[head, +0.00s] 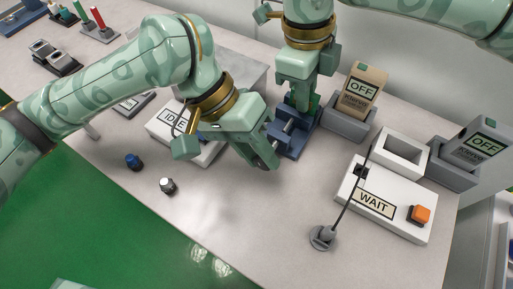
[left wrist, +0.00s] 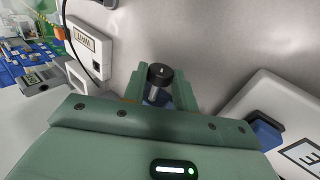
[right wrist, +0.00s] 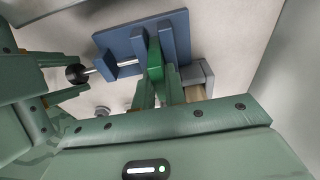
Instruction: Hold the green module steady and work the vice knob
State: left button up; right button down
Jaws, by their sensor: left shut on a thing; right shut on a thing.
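The blue vice (head: 296,143) stands on the table in the middle of the head view, and it fills the top of the right wrist view (right wrist: 112,43). The green module (right wrist: 155,60) is upright between the vice jaws. My right gripper (head: 300,100) reaches down from above and is shut on the green module; its fingers (right wrist: 160,82) sit on either side of it. The black vice knob (left wrist: 160,72) is on the end of a metal rod (right wrist: 97,66). My left gripper (head: 270,155) is shut on the knob from the side and hides it in the head view.
A white WAIT box (head: 382,206) with an orange button (head: 420,214) and a cable stands right. Two OFF testers sit in grey holders (head: 346,122). An IDLE box (head: 165,124) is behind my left gripper. Blue (head: 133,161) and white (head: 167,185) knobs lie front left. The front middle is clear.

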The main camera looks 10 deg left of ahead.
pick_arm(q)
jog(key=t+y, duration=0.1)
jog(key=y, duration=0.2)
jog(key=shift+s+d+r+t+y, duration=0.1)
jog(key=shift+d+r+t+y, duration=0.1)
jog(key=shift+d+t+y, duration=0.15)
jog(key=t+y, duration=0.1)
jog(key=y, duration=0.3)
jog(key=shift+s+d+t, duration=0.15)
jog(key=shift+d+t, duration=0.2)
jog(key=t+y, duration=0.1)
jog(key=y, duration=0.3)
jog(key=shift+s+d+f+t+y, duration=0.15)
jog(key=shift+d+f+t+y, duration=0.1)
jog(key=shift+d+t, duration=0.15)
jog(key=y, duration=0.2)
jog(key=t+y, duration=0.1)
jog(key=shift+s+d+f+y, duration=0.1)
jog(key=shift+s+f+y, duration=0.15)
jog(key=shift+y, duration=0.15)
jog(key=shift+t, duration=0.3)
jog(key=shift+w, duration=0.1)
